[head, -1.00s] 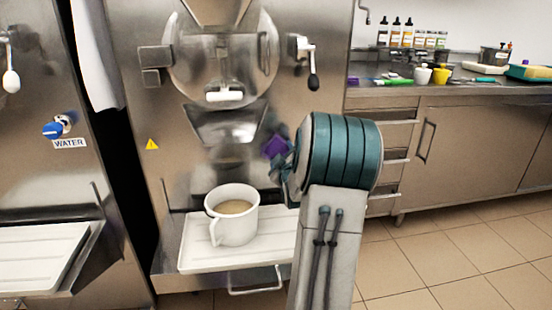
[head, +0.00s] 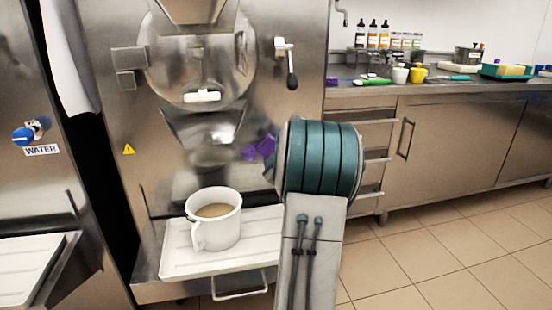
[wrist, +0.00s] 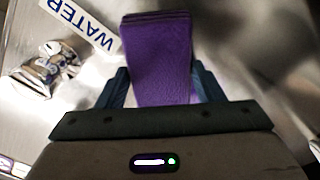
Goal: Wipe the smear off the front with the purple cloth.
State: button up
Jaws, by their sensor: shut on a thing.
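The purple cloth (head: 266,145) is held in front of the batch freezer's steel front (head: 275,110), right of the chute. In the wrist view the cloth (wrist: 160,55) is a folded purple pad sticking out ahead between the fingers. My gripper (wrist: 160,84) is shut on it. In the head view my teal wrist hides the fingers. A fainter purple patch left of the cloth looks like its reflection. I cannot tell whether the cloth touches the steel. I cannot make out the smear for certain among the reflections.
A white jug (head: 214,222) with beige contents stands on the white drip tray (head: 180,263) below the chute. A black-tipped lever (head: 290,68) is above my wrist. A WATER label (wrist: 83,22) and shiny metal fitting (wrist: 45,68) are left of the cloth. Floor at right is clear.

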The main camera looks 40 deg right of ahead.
aim_at(262, 155)
jog(key=shift+w+a+b, duration=0.55)
jog(key=shift+a, duration=0.3)
jog(key=shift+w+a+b, duration=0.5)
jog(key=shift+a, duration=0.35)
jog(key=shift+w+a+f+b, duration=0.1)
jog(key=shift+w+a+b, duration=0.3)
jog(key=shift+a+b, duration=0.4)
jog(key=shift+w+a+b, duration=0.35)
jog(key=shift+a+b, duration=0.2)
jog(key=shift+a, duration=0.1)
jog(key=shift+w+a+b, duration=0.55)
jog(key=shift+a+b, duration=0.25)
jog(key=shift+w+a+b, duration=0.35)
jog(key=shift+w+a, duration=0.1)
jog(key=shift+a, duration=0.15)
